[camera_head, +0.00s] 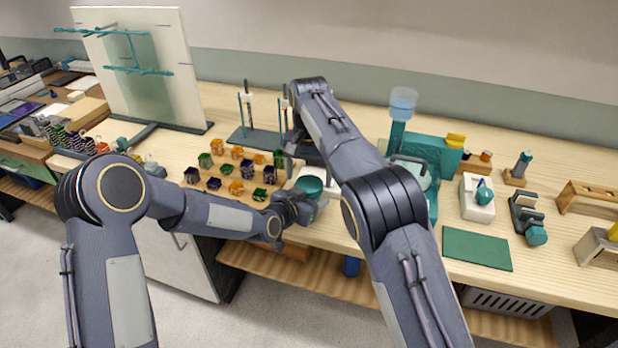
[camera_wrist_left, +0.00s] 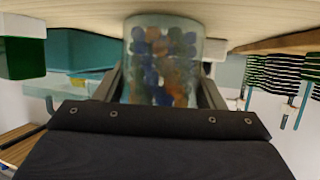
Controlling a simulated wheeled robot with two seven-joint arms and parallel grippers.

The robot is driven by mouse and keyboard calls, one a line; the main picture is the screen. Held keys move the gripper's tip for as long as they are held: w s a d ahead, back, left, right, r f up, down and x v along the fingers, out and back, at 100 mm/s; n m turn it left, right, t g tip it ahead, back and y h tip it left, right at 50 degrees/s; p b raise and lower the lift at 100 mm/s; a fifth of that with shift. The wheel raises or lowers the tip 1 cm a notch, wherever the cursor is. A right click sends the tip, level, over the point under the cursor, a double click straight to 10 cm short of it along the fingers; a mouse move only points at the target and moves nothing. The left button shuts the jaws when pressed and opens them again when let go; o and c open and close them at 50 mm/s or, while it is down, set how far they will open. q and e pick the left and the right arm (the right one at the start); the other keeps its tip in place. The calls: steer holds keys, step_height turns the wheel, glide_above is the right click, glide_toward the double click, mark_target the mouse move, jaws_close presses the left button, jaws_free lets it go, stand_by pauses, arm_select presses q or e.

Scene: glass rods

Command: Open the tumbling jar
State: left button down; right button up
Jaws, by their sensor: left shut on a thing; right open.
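The tumbling jar (camera_wrist_left: 163,55) fills the upper middle of the left wrist view. It is a clear, greenish jar with blue, orange and dark pieces inside. My left gripper (camera_wrist_left: 163,92) is shut around its sides. In the head view the jar's round teal top (camera_head: 309,186) shows at the table's front edge, beside my left gripper (camera_head: 296,206). I cannot tell whether that top is a seated lid. My right gripper (camera_head: 303,158) is open, just behind and above the jar. Its fingers are dark and partly hidden by my right arm.
Several coloured glass cubes (camera_head: 236,187) stand left of the jar. A rod stand (camera_head: 252,138) is behind them. A teal machine (camera_head: 430,150) stands to the right, partly behind my right arm. A green mat (camera_head: 477,249) lies bare at the front right.

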steer(key=shift+f, duration=1)
steer(key=c, duration=1)
steer(key=n, duration=0.3)
steer(key=shift+c, duration=0.2)
steer(key=o, duration=1.1)
